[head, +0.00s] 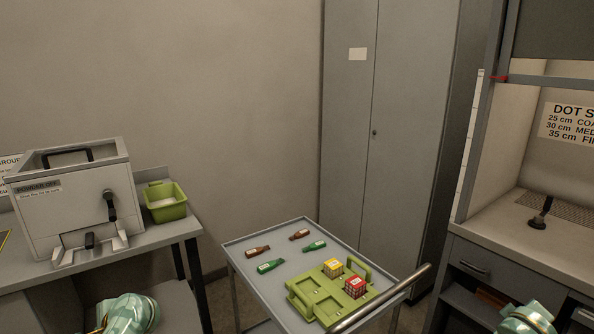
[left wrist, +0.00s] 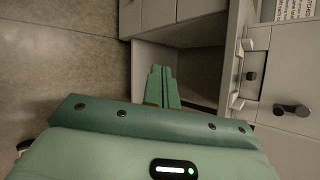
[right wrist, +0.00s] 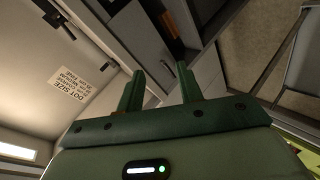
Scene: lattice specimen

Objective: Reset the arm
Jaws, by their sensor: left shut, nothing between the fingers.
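My left gripper (left wrist: 161,88) is shut and empty in the left wrist view, its two green fingers side by side in front of a grey bench with an open space beneath. My right gripper (right wrist: 160,88) is open and empty in the right wrist view, its fingers parted with a gap between them. Nothing touches either gripper. In the head view only green rounded parts of my arms show at the bottom left and bottom right; the fingers are out of that picture.
A grey cart (head: 236,248) stands in the middle, with small brown and green bottles and a green tray (head: 310,293) bearing a yellow cube (head: 333,267) and a red cube (head: 354,286). Left bench holds a grey powder box (head: 85,205) and green bin (head: 165,203). A hood bench (head: 500,225) stands right.

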